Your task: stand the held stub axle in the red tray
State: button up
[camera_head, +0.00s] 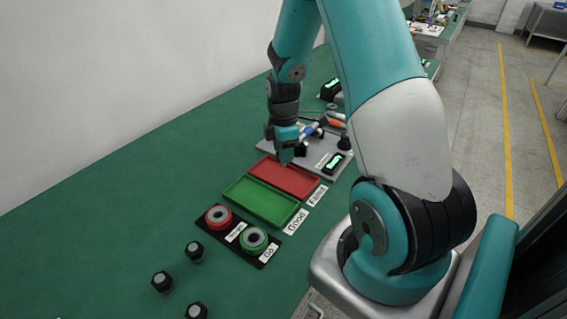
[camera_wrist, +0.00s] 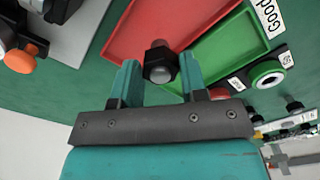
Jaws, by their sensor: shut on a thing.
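The stub axle (camera_wrist: 160,62) is a black hexagonal piece with a grey rounded end, held between the two teal fingertips of my gripper (camera_wrist: 160,70). In the head view my gripper (camera_head: 286,158) points down over the back left part of the red tray (camera_head: 290,180), and the axle is hard to make out there. The red tray also shows in the wrist view (camera_wrist: 135,35), behind the axle, and its visible floor looks empty. I cannot tell the axle's height above the tray floor or whether it touches it.
A green tray (camera_head: 262,203) adjoins the red one. A black plate with a red ring (camera_head: 218,216) and a green ring (camera_head: 253,240) lies nearer. Several dark hex pieces (camera_head: 194,251) stand in front. A grey plate with instruments (camera_head: 325,150) is behind the red tray. The left bench is clear.

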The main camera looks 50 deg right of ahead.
jog(key=shift+f, duration=2.3)
jog(key=shift+f, duration=0.15)
jog(key=o, duration=1.1)
